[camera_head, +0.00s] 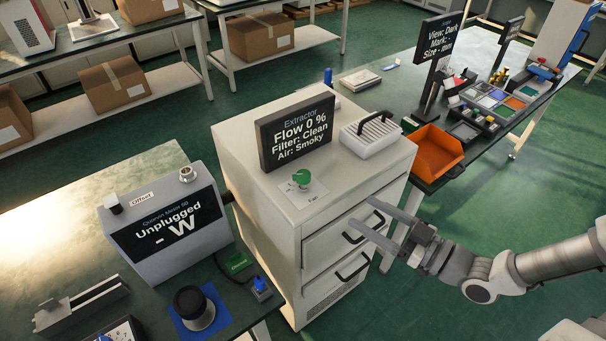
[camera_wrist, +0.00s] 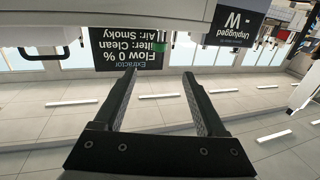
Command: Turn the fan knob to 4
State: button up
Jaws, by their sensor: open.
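The fan knob (camera_head: 301,178) is a green knob on a pale plate on top of the white cabinet (camera_head: 359,179). Its pointer direction and scale are too small to read. The Extractor display (camera_head: 296,132) behind it reads Flow 0 %, Filter: Clean, Air: Smoky. My gripper (camera_head: 364,213) is open and empty, to the right of the knob and apart from it, near the cabinet's drawer side.
A white slotted box (camera_head: 370,135) stands on the cabinet beside the display. Drawer handles (camera_head: 364,228) stick out near my fingers. A meter reading Unplugged (camera_head: 165,228) stands on the left bench. An orange bin (camera_head: 434,152) is at the right bench's edge. Open floor lies at right.

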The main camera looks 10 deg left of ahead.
aim_at(309, 180)
jog(key=x, duration=1.7)
jog(key=shift+w+f+p, duration=0.1)
jog(key=shift+w+p, duration=0.05)
jog(key=shift+p, duration=0.15)
grip_shut()
